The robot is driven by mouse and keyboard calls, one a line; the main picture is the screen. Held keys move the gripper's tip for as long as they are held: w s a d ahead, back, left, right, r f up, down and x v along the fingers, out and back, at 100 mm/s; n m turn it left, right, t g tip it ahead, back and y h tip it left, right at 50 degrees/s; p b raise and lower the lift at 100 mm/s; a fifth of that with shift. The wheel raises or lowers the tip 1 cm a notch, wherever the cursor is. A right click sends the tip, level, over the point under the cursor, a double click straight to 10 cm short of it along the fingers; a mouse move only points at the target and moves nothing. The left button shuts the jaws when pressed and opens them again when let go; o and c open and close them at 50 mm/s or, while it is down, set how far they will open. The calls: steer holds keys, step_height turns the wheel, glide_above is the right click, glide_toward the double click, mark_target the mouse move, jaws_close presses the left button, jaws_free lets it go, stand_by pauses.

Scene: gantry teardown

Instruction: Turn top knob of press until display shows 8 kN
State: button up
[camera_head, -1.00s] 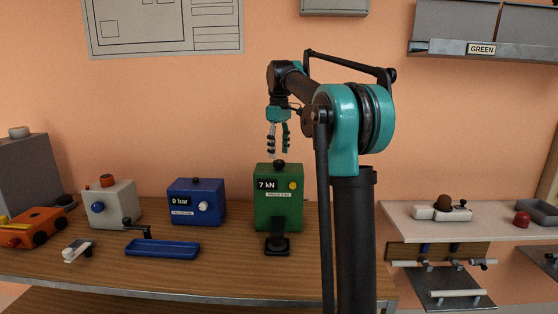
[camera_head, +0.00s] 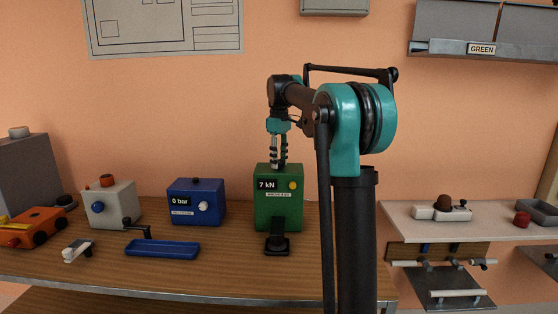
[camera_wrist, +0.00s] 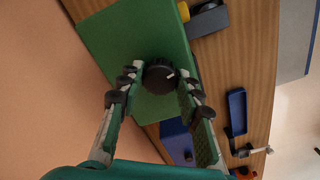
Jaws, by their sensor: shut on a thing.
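The green press (camera_head: 278,213) stands on the wooden bench. Its display (camera_head: 267,184) reads 7 kN. In the wrist view the black top knob (camera_wrist: 159,76), with a white pointer mark, sits on the press's green top face (camera_wrist: 130,45). My gripper (camera_head: 279,164) points down over the press top and is shut on the knob, with its fingertips on either side of it.
A blue box (camera_head: 196,203) reading 0 bar stands left of the press. A blue tray (camera_head: 162,248) lies in front of that box. A white box (camera_head: 111,204) and an orange device (camera_head: 35,228) are farther left. The bench right beside the press is partly hidden by my arm.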

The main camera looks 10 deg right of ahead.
mark_target(279, 161)
steer(key=shift+c, duration=0.7)
steer(key=shift+m, duration=0.3)
steer(key=o, duration=1.2)
steer(key=shift+c, duration=0.2)
step_height(279, 161, up, 12)
